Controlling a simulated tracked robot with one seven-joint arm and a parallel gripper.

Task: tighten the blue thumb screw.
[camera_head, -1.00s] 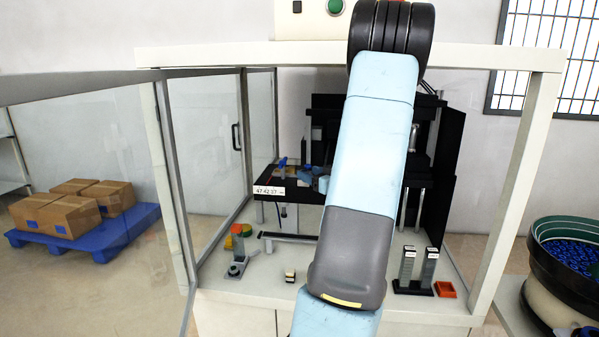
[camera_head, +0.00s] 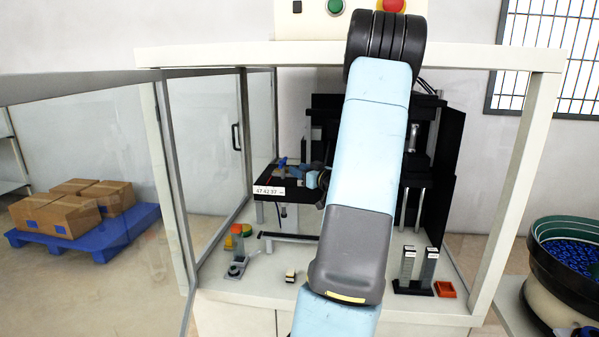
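A small blue upright piece, which looks like the blue thumb screw (camera_head: 282,162), stands at the left of the black fixture plate (camera_head: 266,180) inside the machine enclosure. My light blue arm crosses the middle of the view and hides much of the fixture. What looks like my gripper end (camera_head: 299,171) shows small and dark just left of the arm, over the plate and a little right of the blue piece. Its fingers are too small to make out, and I cannot tell if it touches the screw.
The enclosure's glass door (camera_head: 100,190) stands open at the left. On the white bench are a block stand with orange and green parts (camera_head: 237,240), two grey posts (camera_head: 428,266) and an orange tray (camera_head: 445,289). A bowl feeder (camera_head: 565,262) with blue parts stands at right.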

